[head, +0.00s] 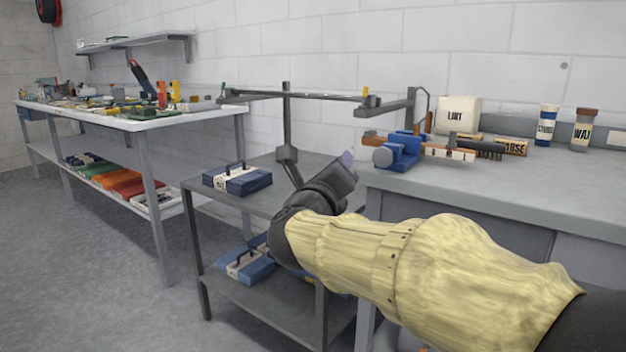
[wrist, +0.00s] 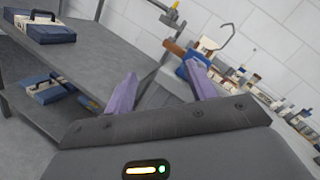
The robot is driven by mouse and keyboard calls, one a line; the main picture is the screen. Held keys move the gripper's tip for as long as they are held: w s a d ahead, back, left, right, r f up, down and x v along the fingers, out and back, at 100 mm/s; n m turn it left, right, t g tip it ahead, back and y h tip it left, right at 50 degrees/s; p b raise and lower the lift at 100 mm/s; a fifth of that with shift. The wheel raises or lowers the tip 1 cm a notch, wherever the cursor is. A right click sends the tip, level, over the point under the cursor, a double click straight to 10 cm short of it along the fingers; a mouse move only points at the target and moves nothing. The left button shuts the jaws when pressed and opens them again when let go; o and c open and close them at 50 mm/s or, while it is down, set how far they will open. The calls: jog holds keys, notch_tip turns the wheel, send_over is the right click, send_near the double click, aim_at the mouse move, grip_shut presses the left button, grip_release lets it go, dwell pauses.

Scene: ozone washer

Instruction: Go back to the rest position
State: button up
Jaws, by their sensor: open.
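My gripper (wrist: 160,88) shows in the wrist view with its two purple fingers apart and nothing between them. In the head view, my gripper (head: 347,160) is small and partly hidden by my own wrist, above the grey shelf unit between the two benches. My arm, in a pale yellow sleeve, reaches in from the lower right. The gripper appears clear of the blue case on the shelf and of the tools on the right bench.
A blue case (head: 237,178) sits on the grey shelf unit (head: 270,207), with another blue case (head: 245,262) below. A blue vise (head: 398,152) stands on the right bench (head: 500,185). A cluttered bench (head: 150,122) stands at left. Grey floor (head: 90,270) is open at lower left.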

jog(key=s+d+f+n+g+y+p, duration=0.2)
jog(key=f+n+g+y+p, duration=0.15)
jog(key=f+n, duration=0.55)
jog(key=s+d+f+n+g+y+p, duration=0.15)
jog(key=f+n+g+y+p, duration=0.35)
jog(key=n, duration=0.6)
jog(key=s+d+f+n+g+h+p, duration=0.2)
jog(key=s+d+f+n+g, duration=0.3)
jog(key=s, duration=0.4)
jog(key=s+d+f+n+g+h+p, duration=0.25)
jog(key=s+f+n, duration=0.3)
jog(key=s, duration=0.35)
notch_tip(320, 180, up, 37)
jog(key=y+p, duration=0.1)
jog(key=p, duration=3.5)
jog(key=shift+d+p, duration=0.25)
jog(key=shift+p, duration=0.05)
jog(key=shift+w, duration=0.1)
